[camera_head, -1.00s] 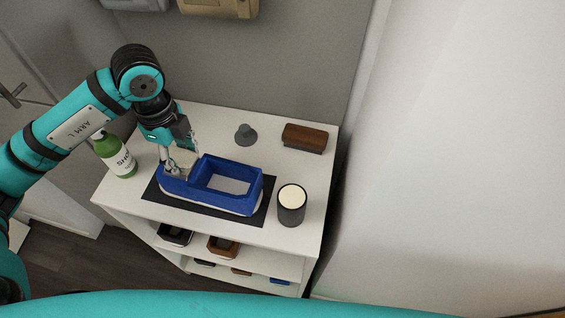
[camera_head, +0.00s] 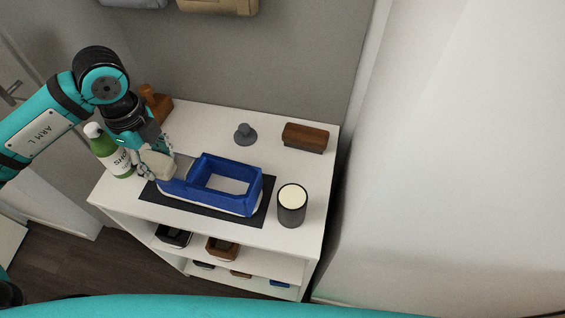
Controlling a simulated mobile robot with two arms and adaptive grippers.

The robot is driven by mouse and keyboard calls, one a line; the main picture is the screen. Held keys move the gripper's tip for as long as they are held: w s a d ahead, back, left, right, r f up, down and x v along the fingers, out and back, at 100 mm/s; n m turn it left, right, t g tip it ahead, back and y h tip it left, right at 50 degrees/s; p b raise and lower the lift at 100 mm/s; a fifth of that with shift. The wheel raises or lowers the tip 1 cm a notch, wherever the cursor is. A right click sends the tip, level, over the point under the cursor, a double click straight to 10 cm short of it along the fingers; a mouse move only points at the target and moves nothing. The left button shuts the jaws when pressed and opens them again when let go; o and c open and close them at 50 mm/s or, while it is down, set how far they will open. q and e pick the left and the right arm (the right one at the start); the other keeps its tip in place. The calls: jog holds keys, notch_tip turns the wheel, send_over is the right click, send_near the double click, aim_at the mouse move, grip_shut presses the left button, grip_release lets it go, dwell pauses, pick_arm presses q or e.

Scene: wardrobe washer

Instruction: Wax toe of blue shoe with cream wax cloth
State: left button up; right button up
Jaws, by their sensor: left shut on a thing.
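The blue shoe (camera_head: 226,204) lies on a dark mat (camera_head: 196,209) on top of the white shelf unit, its toe end at the left. My left gripper (camera_head: 154,168) is shut on the cream wax cloth (camera_head: 157,165), which it holds at the toe end of the shoe. I cannot tell if the cloth touches the toe. The gripper hides part of the bottle behind it. My right gripper is not in view.
A green bottle (camera_head: 112,152) stands left of my gripper. A wooden-handled object (camera_head: 155,102), a grey knob-like object (camera_head: 245,134) and a brown brush (camera_head: 305,138) stand at the back. A dark tin (camera_head: 291,206) with a cream top is right. Several shoes sit on lower shelves.

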aim_at(174, 181)
pick_arm(q)
jog(key=shift+s+a, duration=0.15)
jog(key=shift+s, duration=0.7)
jog(key=shift+s+d+p, duration=0.15)
jog(key=shift+d+p, duration=0.05)
jog(key=shift+d, duration=0.85)
jog(key=shift+s+d+p, duration=0.15)
jog(key=shift+d, duration=0.9)
jog(key=shift+a, duration=0.1)
jog(key=a, duration=0.1)
jog(key=a+b, duration=0.1)
jog(key=a, duration=0.1)
jog(key=shift+w+a+f, duration=0.15)
jog(key=shift+w+a, duration=0.15)
jog(key=shift+a, duration=0.25)
